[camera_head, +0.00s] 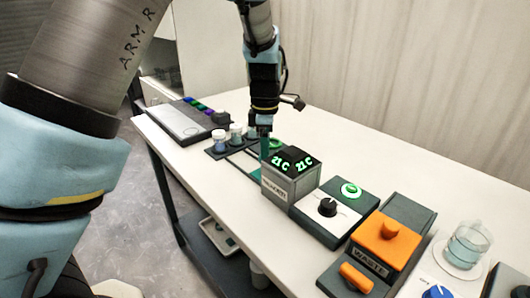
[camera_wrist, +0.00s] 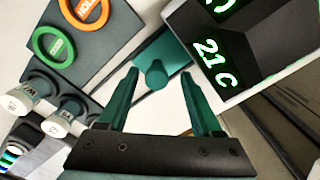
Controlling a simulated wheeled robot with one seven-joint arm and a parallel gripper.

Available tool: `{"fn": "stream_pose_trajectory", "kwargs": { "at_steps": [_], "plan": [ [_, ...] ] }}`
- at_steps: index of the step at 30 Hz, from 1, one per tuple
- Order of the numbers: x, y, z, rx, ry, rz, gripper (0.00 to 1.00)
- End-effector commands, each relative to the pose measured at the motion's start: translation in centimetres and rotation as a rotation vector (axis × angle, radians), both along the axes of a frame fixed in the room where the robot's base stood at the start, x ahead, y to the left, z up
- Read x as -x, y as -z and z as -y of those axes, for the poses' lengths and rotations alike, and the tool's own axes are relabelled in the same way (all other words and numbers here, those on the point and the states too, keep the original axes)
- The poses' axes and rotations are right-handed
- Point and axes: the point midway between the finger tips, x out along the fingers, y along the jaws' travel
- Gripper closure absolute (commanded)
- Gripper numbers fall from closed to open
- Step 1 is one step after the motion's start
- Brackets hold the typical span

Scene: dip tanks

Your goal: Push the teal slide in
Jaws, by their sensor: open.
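The teal slide (camera_wrist: 177,58) shows in the wrist view as a flat teal plate with a short round teal knob (camera_wrist: 155,75). It lies beside the grey box with the green "21 C" displays (camera_wrist: 213,62). My gripper (camera_wrist: 160,76) is open, with its two teal fingers on either side of the knob in the picture. I cannot tell whether a finger touches the knob. In the head view my gripper (camera_head: 264,148) points down just behind the left of the display box (camera_head: 287,185), and the slide is mostly hidden there.
Several small white-capped jars (camera_head: 236,133) stand on a dark rack left of my gripper, with a grey panel (camera_head: 180,122) beyond. Right of the display box are a knob-and-button unit (camera_head: 330,208), an orange waste unit (camera_head: 390,240) and a glass beaker (camera_head: 467,245). The table behind is clear.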

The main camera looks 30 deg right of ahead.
Motion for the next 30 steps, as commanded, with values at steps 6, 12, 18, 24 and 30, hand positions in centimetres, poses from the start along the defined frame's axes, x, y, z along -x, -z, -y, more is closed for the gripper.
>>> {"fn": "stream_pose_trajectory", "kwargs": {
  "at_steps": [6,12,18,24,30],
  "plan": [
    [-0.1,-0.4,0.0,0.002,0.000,0.002,0.34],
    [-0.1,-3.2,0.1,0.005,0.001,0.004,0.34],
    [-0.1,-7.2,0.1,0.005,0.001,0.004,0.34],
    [0.0,-9.9,0.1,0.001,0.001,0.002,0.34],
    [0.0,-10.8,0.0,0.000,0.000,0.000,0.34]
  ]
}}
